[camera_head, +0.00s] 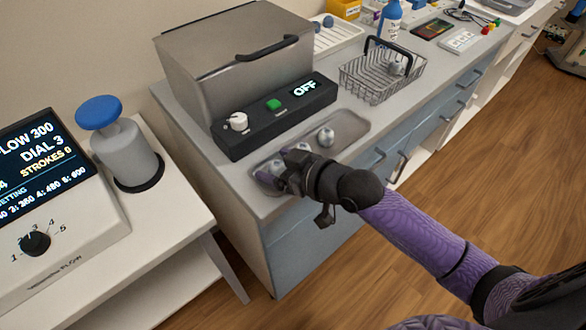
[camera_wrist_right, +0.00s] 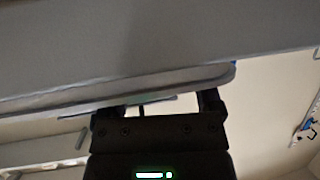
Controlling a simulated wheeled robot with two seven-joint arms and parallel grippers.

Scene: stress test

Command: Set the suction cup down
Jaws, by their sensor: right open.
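Several small grey-blue rounded pieces lie on a shallow grey tray (camera_head: 352,122) at the front of the counter. One small rounded piece (camera_head: 326,137) is toward the tray's right, and another (camera_head: 303,147) is near its middle. A third piece (camera_head: 276,167) is at the near left end, close to my right gripper (camera_head: 283,181). I cannot tell which piece is the suction cup. My right gripper is open, low at the tray's near end; its own wrist partly hides that end. In the right wrist view my open gripper (camera_wrist_right: 155,105) is in front of the tray's rim (camera_wrist_right: 200,78).
A grey lidded machine (camera_head: 230,60) with an "OFF" display stands behind the tray. A wire basket (camera_head: 372,86) is to its right. A side table at left holds a pump with a blue knob (camera_head: 99,112) and a display unit (camera_head: 45,160).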

